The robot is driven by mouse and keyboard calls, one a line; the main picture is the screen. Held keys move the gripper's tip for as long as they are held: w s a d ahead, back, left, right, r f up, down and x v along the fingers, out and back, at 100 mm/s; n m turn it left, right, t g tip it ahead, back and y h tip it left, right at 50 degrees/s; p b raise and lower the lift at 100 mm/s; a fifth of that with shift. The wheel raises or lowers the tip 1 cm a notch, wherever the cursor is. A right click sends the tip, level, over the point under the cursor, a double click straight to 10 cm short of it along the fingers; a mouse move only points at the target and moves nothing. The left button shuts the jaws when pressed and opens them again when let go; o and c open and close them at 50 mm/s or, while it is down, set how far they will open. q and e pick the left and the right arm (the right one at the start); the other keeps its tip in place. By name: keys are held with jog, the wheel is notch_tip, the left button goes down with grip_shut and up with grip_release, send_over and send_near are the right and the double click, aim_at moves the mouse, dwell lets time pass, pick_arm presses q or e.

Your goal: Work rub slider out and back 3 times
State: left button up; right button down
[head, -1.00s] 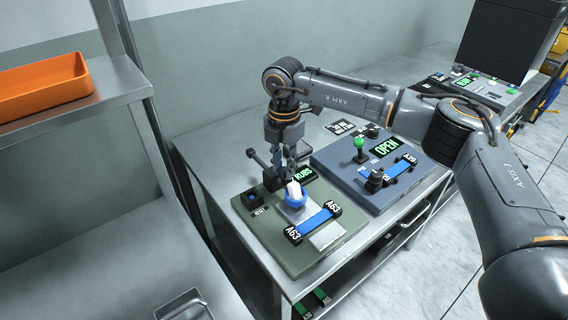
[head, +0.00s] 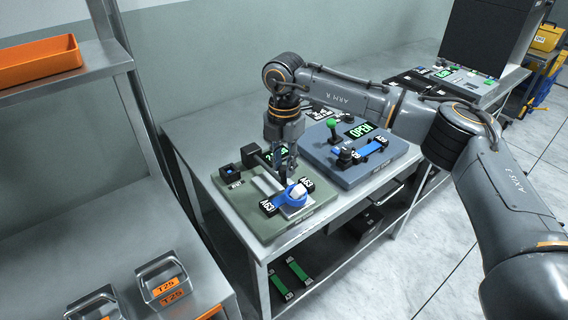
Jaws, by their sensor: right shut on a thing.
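The rub slider, a white-topped piece with a blue band (head: 298,193), sits on the green-grey rubbing unit (head: 272,228). It is over the blue webbing strip (head: 281,200) held between two black A63 clamps. My right gripper (head: 288,172) points down at the slider from behind and is shut on its handle; the grip itself is largely hidden. A pale metal track (head: 266,184) lies bare behind the strip. The unit's green display (head: 277,154) is mostly covered by the gripper. My left gripper is not in view.
Close behind stands a blue-grey unit (head: 327,163) with a green knob (head: 332,124), an OPEN display (head: 362,130) and another clamped blue strip. An orange tray (head: 38,62) is on the left shelf. T25 metal holders (head: 162,281) stand at lower left.

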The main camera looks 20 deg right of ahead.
jog(key=shift+s+f, duration=0.15)
jog(key=shift+s, duration=0.05)
jog(key=c, duration=1.3)
grip_release()
jog(key=shift+d, duration=0.1)
jog(key=shift+o, duration=1)
jog(key=shift+r, duration=0.2)
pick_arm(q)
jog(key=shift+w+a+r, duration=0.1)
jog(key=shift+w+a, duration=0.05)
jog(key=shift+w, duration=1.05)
pick_arm(e)
notch_tip(320, 180, up, 12)
jog(key=shift+f, duration=0.1)
